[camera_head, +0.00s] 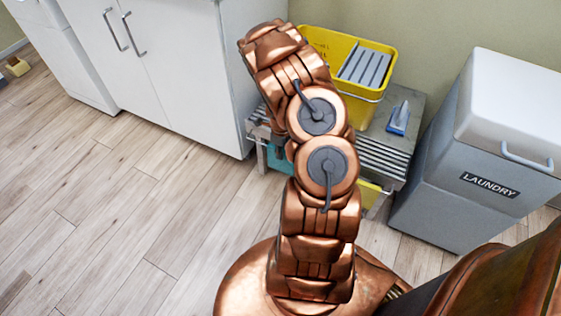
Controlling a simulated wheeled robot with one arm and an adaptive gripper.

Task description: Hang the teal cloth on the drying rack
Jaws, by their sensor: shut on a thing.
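A teal patch, likely the teal cloth (279,161), shows low beside my arm in the head view, at the left end of a low grey slatted stand. Most of it is hidden behind my arm, so I cannot tell whether it hangs there or is held. The slatted stand, likely the drying rack (385,160), has light bars along its front. A yellow piece (369,196) shows low at its front. My copper arm rises across the middle of the view and hides the stand's centre. My gripper's fingers do not show.
A yellow bucket (372,98) with a grey slatted insert and a blue-handled brush or scraper (398,118) are on top of the stand. A grey laundry bin (455,185) stands close on the right. White cabinets (170,60) line the left.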

